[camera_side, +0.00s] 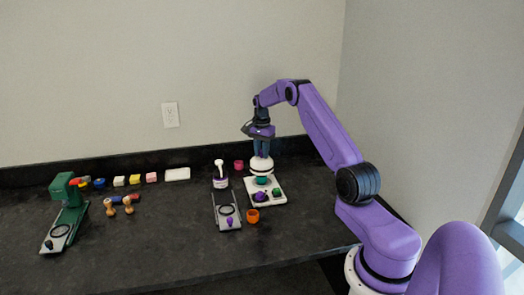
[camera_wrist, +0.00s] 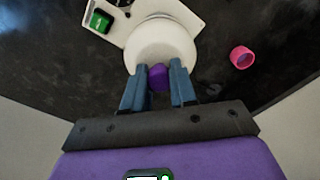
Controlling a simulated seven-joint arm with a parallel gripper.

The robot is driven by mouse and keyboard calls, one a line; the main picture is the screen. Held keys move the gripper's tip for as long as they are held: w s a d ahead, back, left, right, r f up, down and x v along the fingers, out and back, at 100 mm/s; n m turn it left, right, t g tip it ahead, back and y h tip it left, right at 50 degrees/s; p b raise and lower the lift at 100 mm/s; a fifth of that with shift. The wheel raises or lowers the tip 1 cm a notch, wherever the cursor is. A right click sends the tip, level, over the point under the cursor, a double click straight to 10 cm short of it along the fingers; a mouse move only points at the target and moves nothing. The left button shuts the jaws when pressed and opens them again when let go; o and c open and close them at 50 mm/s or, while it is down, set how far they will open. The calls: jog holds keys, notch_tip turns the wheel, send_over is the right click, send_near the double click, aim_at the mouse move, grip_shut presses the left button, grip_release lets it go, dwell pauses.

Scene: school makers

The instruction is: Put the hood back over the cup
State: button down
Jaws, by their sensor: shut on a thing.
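A white domed hood (camera_side: 262,165) hangs upright from my gripper (camera_side: 262,153). In the wrist view the hood (camera_wrist: 160,42) shows from above, and my gripper (camera_wrist: 158,70) is shut on its purple knob (camera_wrist: 158,79). Just below the hood is a teal cup-like piece (camera_side: 262,180) at the back of a white base plate (camera_side: 279,202). The hood seems to be right above this piece, but I cannot tell whether they touch. The wrist view hides the piece under the hood.
A pink cup (camera_side: 238,164) stands behind. A green press (camera_side: 66,205) and small blocks are far left.

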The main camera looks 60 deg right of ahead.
aim_at(262, 164)
jog(key=shift+f, duration=2.5)
jog(key=shift+f, duration=0.6)
jog(key=c, duration=1.2)
grip_release()
jog(key=shift+r, duration=5.55)
